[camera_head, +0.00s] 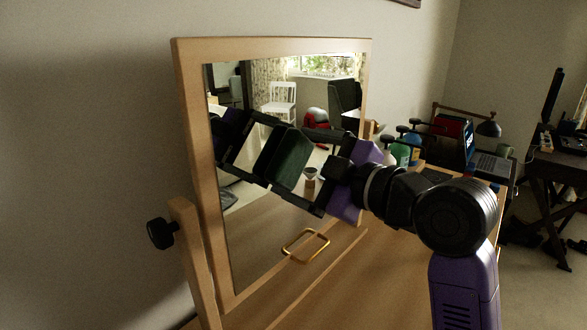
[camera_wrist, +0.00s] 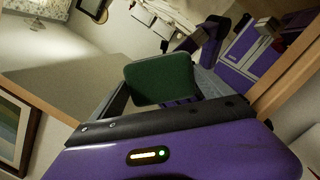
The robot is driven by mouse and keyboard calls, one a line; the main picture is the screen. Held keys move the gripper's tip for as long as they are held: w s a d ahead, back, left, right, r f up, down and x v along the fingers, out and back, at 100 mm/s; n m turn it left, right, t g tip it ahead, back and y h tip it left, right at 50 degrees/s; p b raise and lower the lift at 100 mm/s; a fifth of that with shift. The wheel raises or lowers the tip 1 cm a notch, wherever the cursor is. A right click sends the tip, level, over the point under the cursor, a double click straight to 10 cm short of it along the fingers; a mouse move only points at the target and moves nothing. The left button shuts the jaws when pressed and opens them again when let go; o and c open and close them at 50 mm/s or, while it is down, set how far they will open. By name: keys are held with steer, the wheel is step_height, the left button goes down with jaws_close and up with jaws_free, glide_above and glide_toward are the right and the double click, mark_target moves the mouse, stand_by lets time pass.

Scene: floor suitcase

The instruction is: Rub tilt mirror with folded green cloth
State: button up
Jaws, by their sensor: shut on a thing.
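The tilt mirror (camera_head: 245,245) stands in a wooden frame (camera_head: 190,130), with a black knob (camera_head: 162,233) on its left post. My gripper (camera_head: 288,160) is in front of the glass, reaching in from the right, and is shut on the folded green cloth (camera_head: 291,157). The cloth also shows between the fingers in the wrist view (camera_wrist: 160,80). Its reflection appears just left of it in the head view. Cloth and glass look very close; I cannot tell whether they touch. The gripper hides part of the mirror's middle and right.
A dark desk (camera_head: 560,165) stands at far right. A plain wall lies left of the mirror.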

mark_target(272, 172)
steer(key=w+d+b, duration=0.1)
steer(key=w+d, duration=0.3)
steer(key=w, duration=0.1)
steer(key=shift+d+b, duration=0.4)
steer(key=shift+a, duration=0.1)
steer(key=shift+s+a+p, duration=0.55)
steer(key=shift+s+a, duration=3.7)
steer(key=shift+s, duration=0.15)
steer(key=shift+d, duration=0.15)
steer(key=shift+s+d, duration=0.45)
steer(key=shift+d, duration=0.05)
steer(key=shift+f+v, duration=0.1)
steer(key=shift+v, duration=1)
steer(key=shift+f+v, duration=0.15)
steer(key=shift+v, duration=1)
steer(key=shift+w+d, duration=0.1)
steer(key=shift+d, duration=0.1)
